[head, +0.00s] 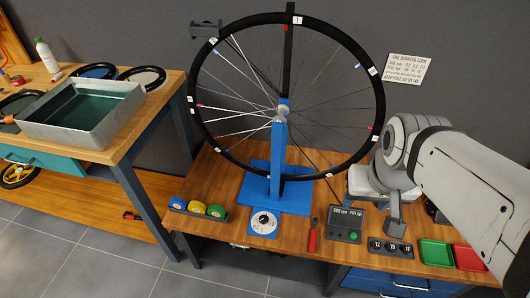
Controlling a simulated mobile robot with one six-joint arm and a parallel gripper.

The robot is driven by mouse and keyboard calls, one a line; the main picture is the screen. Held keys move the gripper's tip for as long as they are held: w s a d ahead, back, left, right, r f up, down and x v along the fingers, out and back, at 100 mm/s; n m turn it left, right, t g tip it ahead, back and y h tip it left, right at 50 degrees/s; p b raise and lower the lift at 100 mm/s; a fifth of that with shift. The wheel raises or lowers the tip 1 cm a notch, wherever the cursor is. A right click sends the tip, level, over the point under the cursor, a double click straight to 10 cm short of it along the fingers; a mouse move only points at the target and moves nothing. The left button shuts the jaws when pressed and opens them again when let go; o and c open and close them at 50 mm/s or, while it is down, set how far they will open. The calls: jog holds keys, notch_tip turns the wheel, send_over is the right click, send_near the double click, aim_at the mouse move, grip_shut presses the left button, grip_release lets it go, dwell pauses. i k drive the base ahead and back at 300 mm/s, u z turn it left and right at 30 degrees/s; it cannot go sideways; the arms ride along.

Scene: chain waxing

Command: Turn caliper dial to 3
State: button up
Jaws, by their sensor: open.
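The dial (264,222) is a small white disc with a dark centre. It lies on a blue plate at the front foot of the blue wheel stand (279,165). Its markings are too small to read. My arm reaches in from the right edge. What looks like my gripper (395,212) hangs below its wrist, above the right part of the bench. It is well to the right of the dial and apart from it. The gripper is open and no object shows in it. The wrist hides much of it, and only one finger-like part is clear.
A large spoked wheel (248,149) stands upright behind the dial. Three coloured spools (197,209) sit left of the dial.

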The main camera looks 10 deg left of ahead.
aim_at(263, 220)
jog(key=z, duration=0.6)
jog(key=k, duration=1)
jog(key=u, duration=0.9)
jog(key=i, duration=1)
jog(key=u, duration=0.1)
jog(key=k, duration=0.3)
jog(key=z, duration=0.1)
